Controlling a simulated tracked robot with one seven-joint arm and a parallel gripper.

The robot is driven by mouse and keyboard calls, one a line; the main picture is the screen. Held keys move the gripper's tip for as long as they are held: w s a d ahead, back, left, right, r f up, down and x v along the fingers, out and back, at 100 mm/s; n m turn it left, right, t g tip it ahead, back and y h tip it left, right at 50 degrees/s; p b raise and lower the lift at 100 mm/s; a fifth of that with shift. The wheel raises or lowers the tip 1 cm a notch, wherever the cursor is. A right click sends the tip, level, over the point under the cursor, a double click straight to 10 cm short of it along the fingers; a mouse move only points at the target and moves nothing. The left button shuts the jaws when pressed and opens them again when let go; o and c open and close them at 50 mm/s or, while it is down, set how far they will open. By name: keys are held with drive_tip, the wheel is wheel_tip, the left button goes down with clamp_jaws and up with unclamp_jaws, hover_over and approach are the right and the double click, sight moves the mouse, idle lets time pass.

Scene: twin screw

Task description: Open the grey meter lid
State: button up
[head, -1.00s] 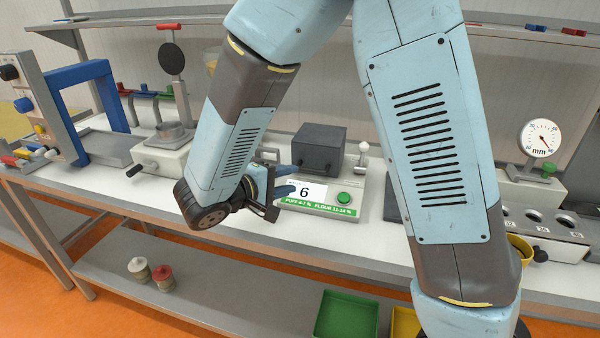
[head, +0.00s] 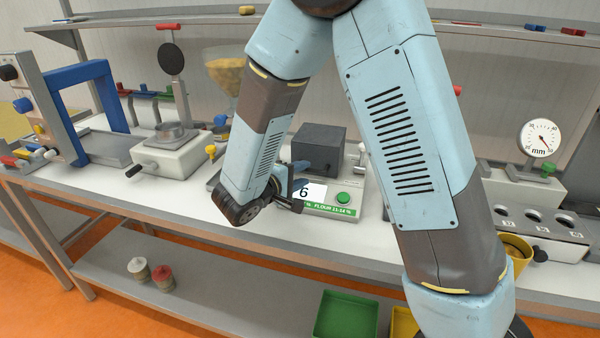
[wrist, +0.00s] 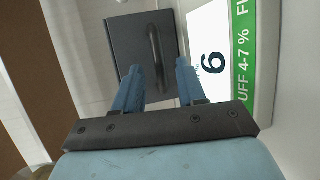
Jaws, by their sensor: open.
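The meter (head: 330,211) has a pale base with a green-and-white label, a display reading 6 and a green button. Its dark grey lid (head: 319,146) is a box that looks closed, with a bar handle on its front. In the wrist view the lid (wrist: 125,48) lies ahead of the fingers and its dark handle (wrist: 155,55) runs up and down the picture. My gripper (wrist: 157,80) is open and empty, its two blue fingers on either side of the handle's near end. I cannot tell whether they touch it. In the head view my gripper (head: 303,166) is partly hidden by my wrist.
A funnel (head: 225,78) stands behind my arm. A dial gauge (head: 540,138) and a block with holes (head: 535,217) stand at right. A green bin (head: 345,315) is below.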

sight(318, 152)
drive_tip(key=shift+x, duration=1.45)
drive_tip(key=shift+c, duration=0.5)
clamp_jaws()
